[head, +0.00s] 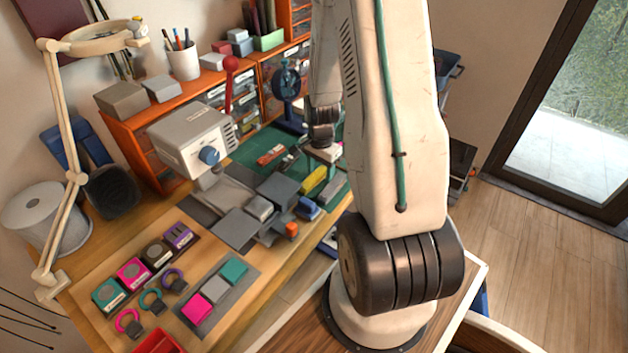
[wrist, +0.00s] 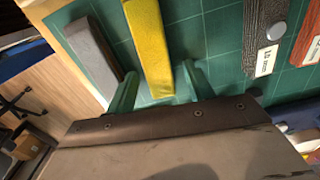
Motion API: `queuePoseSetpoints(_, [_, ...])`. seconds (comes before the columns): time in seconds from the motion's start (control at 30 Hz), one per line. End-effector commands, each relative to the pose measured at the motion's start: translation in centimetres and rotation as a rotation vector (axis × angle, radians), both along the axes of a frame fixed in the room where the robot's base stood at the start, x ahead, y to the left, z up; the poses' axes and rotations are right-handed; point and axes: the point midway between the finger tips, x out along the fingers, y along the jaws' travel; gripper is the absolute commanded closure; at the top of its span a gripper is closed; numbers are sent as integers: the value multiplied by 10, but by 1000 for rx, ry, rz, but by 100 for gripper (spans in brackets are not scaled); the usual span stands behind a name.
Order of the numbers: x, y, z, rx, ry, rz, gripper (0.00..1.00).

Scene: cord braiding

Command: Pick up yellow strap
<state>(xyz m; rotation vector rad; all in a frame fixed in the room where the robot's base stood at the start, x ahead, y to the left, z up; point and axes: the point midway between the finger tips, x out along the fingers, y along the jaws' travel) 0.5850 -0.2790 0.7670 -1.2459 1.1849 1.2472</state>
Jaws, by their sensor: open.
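The yellow strap (wrist: 149,45) lies on the green cutting mat (wrist: 210,55) in the wrist view, running from the top edge down towards my gripper. My gripper (wrist: 157,92) is open, with one green finger on each side of the strap's near end. Whether the fingers are at the strap's height or above it, I cannot tell. In the head view the yellow strap (head: 313,179) shows on the mat to the left of my arm. My gripper (head: 322,152) is small there, and its fingertips are hard to make out.
A grey strap (wrist: 92,50) lies close to the left of the yellow one. A dark tool with a label (wrist: 263,35) and a red-brown piece (wrist: 307,40) lie to the right. In the head view, a grey machine (head: 185,140) and grey blocks (head: 238,228) crowd the bench left of my arm.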

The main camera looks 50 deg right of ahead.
Motion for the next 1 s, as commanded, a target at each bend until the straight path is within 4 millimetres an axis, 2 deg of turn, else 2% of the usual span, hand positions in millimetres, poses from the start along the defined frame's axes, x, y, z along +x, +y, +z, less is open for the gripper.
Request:
queuePoseSetpoints(0.13, [0,0,0,0,0,0,47])
queuePoseSetpoints(0.3, [0,0,1,0,0,0,95])
queuePoseSetpoints(0.6, [0,0,1,0,-1,0,95])
queuePoseSetpoints(0.73, [1,-1,8,-2,-2,0,95])
queuePoseSetpoints(0.87, [1,-1,24,-3,-4,0,95])
queuePoseSetpoints(1.0, [1,-1,53,-4,-5,0,95])
